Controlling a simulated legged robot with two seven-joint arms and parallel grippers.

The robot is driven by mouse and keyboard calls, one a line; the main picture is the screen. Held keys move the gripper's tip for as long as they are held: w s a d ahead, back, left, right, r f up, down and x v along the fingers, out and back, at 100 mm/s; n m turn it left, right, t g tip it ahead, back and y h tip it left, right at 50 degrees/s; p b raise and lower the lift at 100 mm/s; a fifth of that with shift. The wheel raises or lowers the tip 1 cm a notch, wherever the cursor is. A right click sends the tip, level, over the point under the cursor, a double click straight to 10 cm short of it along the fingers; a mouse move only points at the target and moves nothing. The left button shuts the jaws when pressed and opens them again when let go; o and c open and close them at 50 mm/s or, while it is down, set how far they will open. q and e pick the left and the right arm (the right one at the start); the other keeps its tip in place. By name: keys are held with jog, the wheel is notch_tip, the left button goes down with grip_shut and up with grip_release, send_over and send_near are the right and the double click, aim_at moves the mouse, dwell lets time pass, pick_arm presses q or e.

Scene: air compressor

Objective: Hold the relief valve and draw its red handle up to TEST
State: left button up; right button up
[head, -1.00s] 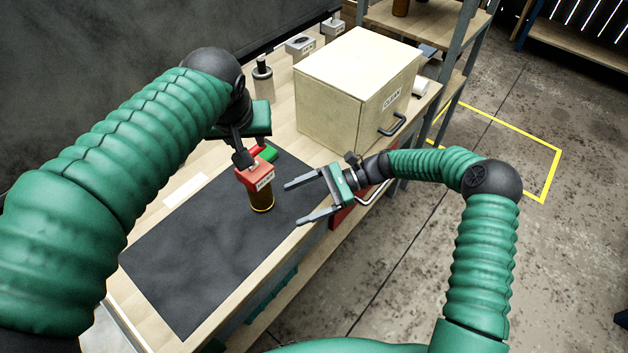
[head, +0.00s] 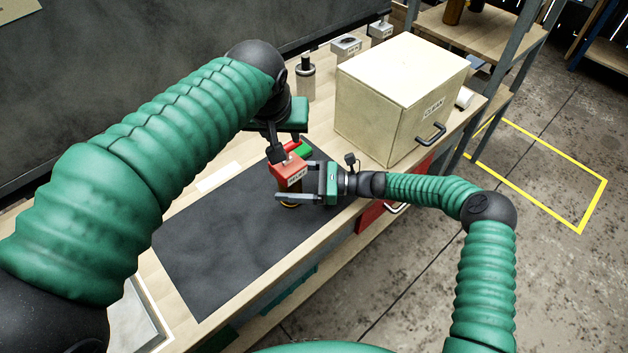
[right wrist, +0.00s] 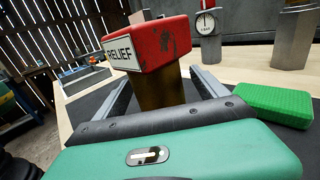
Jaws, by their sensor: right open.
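The relief valve has a brass body (right wrist: 160,90) and a red handle block (head: 288,168) on top, labelled RELIEF. It stands upright on the black mat (head: 225,235). The red handle (right wrist: 158,45) also shows in the right wrist view. My right gripper (head: 296,181) is open, with one finger on each side of the brass body, below the red block; gaps show in the right wrist view. My left gripper (head: 279,150) points down at the top of the red block. Its fingertips are too small and dark to tell whether they grip it.
A green block (right wrist: 275,104) lies beside the valve. A cream box (head: 395,95) with a handle stands behind my right gripper. The mat's near-left part is clear.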

jog(key=a, duration=0.3)
jog(key=shift+w, duration=0.15)
jog(key=shift+d, duration=0.55)
jog(key=c, duration=0.5)
jog(key=shift+c, duration=1)
jog(key=shift+a, duration=0.35)
jog(key=c, duration=0.7)
grip_shut()
pick_arm(q)
jog(key=shift+a, duration=0.3)
pick_arm(e)
jog(key=shift+d, duration=0.15)
